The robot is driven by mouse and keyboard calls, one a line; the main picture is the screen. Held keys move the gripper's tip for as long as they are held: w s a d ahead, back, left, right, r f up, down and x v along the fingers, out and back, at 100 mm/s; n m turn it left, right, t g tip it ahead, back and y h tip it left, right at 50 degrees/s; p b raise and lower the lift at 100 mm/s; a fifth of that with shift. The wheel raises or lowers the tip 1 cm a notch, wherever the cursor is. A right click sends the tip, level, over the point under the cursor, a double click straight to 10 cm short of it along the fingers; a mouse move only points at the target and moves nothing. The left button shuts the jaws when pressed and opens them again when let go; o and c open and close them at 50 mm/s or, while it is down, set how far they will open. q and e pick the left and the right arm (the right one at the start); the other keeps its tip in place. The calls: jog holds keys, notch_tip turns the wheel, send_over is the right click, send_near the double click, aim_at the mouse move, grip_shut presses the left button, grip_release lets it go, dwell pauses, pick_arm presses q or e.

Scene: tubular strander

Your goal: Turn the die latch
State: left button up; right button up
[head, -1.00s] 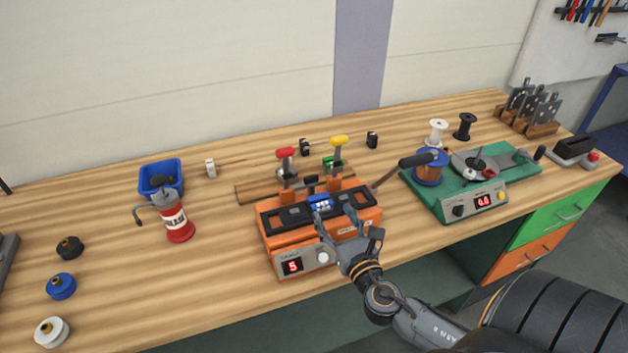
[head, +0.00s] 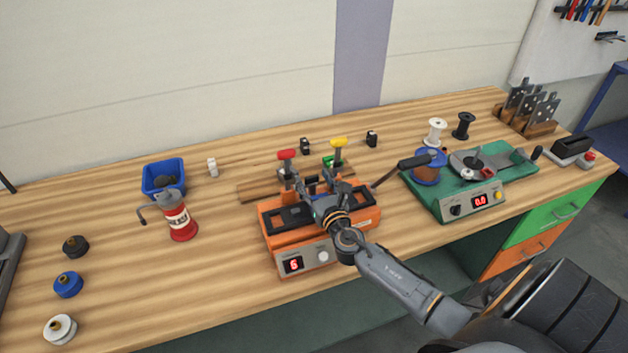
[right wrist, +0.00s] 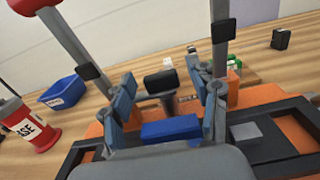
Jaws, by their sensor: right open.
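The orange machine (head: 275,240) stands at the middle of the bench, with a red digit display and a white knob on its front. My right gripper (head: 319,188) is over its top, reaching in from the front right, and hides part of it. In the right wrist view the open fingers (right wrist: 163,92) stand on either side of a short black handle (right wrist: 160,82), which looks like the die latch. I cannot tell whether they touch it. A blue block (right wrist: 172,128) lies nearer, below the handle. My left gripper is not in view.
Red-topped (head: 287,156) and yellow-topped (head: 338,144) upright levers rise behind the machine, close to my gripper. A red canister (head: 180,222) and blue bin (head: 162,172) stand left. A green-based device (head: 425,198) with a spool stands right.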

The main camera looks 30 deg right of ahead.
jog(key=shift+c, duration=0.3)
jog(key=c, duration=1.1)
jog(key=shift+d+f+n+y+b, duration=0.1)
jog(key=shift+f+n+y+b, duration=0.05)
jog(key=shift+n+y+b, duration=0.6)
jog(key=n+y+b, duration=0.2)
jog(key=y+b, duration=0.1)
jog(key=b, duration=0.2)
jog(key=n+y+b, duration=0.1)
jog(key=y+b, duration=0.2)
jog(key=b, duration=0.2)
jog(key=n+y+b, duration=0.2)
jog(key=y+b, duration=0.1)
jog(key=b, duration=0.3)
jog(key=shift+d+f+n+g, duration=0.1)
jog(key=shift+d+n+g, duration=0.2)
jog(key=shift+d+n, duration=0.1)
jog(key=shift+r+y+b, duration=0.3)
jog(key=shift+y+b, duration=0.35)
jog(key=o, duration=1.2)
jog(key=shift+r, duration=0.1)
jog(key=shift+c, duration=0.2)
